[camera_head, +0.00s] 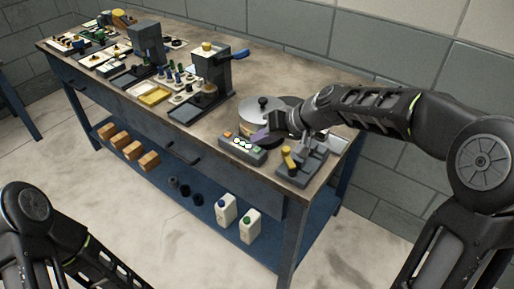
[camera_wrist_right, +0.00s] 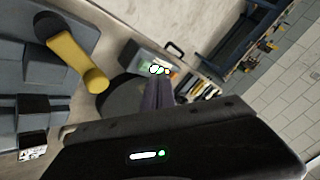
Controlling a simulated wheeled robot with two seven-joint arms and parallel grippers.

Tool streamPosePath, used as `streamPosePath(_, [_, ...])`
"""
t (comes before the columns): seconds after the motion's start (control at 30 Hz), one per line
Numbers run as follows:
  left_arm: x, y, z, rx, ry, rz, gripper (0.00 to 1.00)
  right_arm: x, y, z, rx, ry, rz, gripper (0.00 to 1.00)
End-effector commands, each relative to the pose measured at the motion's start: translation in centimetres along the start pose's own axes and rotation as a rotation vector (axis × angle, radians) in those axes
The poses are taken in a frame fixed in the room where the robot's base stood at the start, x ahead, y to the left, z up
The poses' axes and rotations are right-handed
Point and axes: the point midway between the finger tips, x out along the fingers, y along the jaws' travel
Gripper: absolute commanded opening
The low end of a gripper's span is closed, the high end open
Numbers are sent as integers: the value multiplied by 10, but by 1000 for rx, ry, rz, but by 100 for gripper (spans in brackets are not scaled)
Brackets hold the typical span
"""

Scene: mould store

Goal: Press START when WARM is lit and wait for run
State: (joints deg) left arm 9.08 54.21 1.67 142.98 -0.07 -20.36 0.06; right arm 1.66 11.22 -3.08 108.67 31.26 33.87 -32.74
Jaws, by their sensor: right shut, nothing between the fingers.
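The control box (camera_head: 242,150) sits near the front edge of the bench, with an orange button (camera_head: 228,135) at its left, white, bright round lamps (camera_head: 242,144) in the middle and a green button (camera_head: 257,151) at its right. The labels are too small to read, so I cannot tell which lamp is WARM. My right gripper (camera_head: 262,135) is shut and empty, just behind and above the box; whether it touches is unclear. In the right wrist view its fingers (camera_wrist_right: 160,95) point toward the box (camera_wrist_right: 152,64), partly covering it. My left gripper is out of view.
A lidded metal pot (camera_head: 262,113) stands behind the box. A grey fixture with a yellow handle (camera_head: 290,157) stands to its right. Presses (camera_head: 211,70) and trays fill the bench's left. White bottles (camera_head: 250,226) and wooden blocks stand on the lower shelf.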

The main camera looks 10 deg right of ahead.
Motion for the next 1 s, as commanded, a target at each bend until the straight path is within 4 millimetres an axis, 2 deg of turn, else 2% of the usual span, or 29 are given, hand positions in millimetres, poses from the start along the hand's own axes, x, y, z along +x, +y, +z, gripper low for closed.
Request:
streamPosePath(0.43, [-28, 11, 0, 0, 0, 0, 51, -31, -23, -23, -1, 1, -1, 0])
streamPosePath(1.0, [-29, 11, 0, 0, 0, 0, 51, -33, -24, -24, -1, 0, 0, 0])
